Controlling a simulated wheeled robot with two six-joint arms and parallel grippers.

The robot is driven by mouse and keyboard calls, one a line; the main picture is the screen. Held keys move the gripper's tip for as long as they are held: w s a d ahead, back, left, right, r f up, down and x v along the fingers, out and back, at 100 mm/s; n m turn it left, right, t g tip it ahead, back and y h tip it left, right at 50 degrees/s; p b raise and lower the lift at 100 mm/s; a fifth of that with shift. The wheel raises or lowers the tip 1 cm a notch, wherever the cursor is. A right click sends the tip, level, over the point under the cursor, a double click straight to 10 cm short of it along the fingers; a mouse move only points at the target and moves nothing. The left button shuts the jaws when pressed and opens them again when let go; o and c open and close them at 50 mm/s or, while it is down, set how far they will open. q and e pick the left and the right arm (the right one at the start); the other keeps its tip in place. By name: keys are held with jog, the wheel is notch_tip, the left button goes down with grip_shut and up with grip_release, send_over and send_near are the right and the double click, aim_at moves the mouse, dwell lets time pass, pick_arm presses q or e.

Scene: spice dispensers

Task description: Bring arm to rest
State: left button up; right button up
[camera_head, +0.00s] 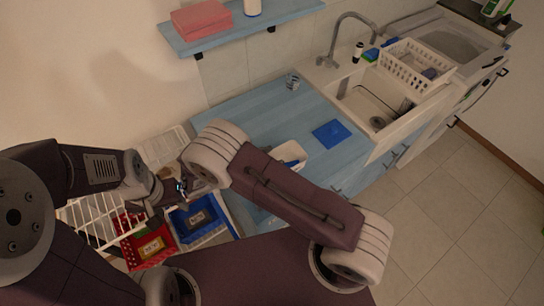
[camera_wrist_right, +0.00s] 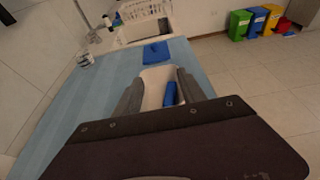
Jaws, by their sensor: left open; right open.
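My left gripper (camera_head: 160,190) is open at the left of the head view, above a white wire rack and the red and blue bins. It is small and dark there, and nothing shows held in it. My right arm crosses the middle of the head view, and its gripper is hidden behind my own links. In the right wrist view, my right gripper (camera_wrist_right: 158,88) is open, its two grey fingers spread apart. A white container (camera_wrist_right: 152,74) with a blue object (camera_wrist_right: 170,94) shows between and beyond these fingers; I cannot tell contact. The container also shows in the head view (camera_head: 290,153).
A red bin (camera_head: 128,222) and a blue bin (camera_head: 195,218) lie near the white rack (camera_head: 95,220). The blue counter (camera_head: 255,115) bears a metal cup (camera_head: 292,81) and a blue cloth (camera_head: 329,134). A sink (camera_head: 370,108) and dish rack (camera_head: 415,65) stand beyond. Floor at right is clear.

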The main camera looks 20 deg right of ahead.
dwell(0.5)
jog(key=w+d+r+m+g, duration=0.2)
jog(key=d+r+m+g, duration=0.15)
jog(key=d+r, duration=0.2)
jog(key=s+d+r+m+g+y+b, duration=0.1)
jog(key=s+d+r+m+g+y, duration=0.2)
jog(key=s+d+m, duration=0.45)
jog(key=s+d+f+m+y, duration=0.1)
jog(key=s+f+m+y, duration=0.1)
jog(key=s+m+y, duration=0.3)
jog(key=a+f+m+t+y, duration=0.3)
jog(key=a+m+y, duration=0.2)
jog(key=a+m, duration=0.1)
jog(key=shift+s+a+y, duration=0.3)
jog(key=shift+s+a, duration=0.05)
jog(key=shift+a, duration=0.5)
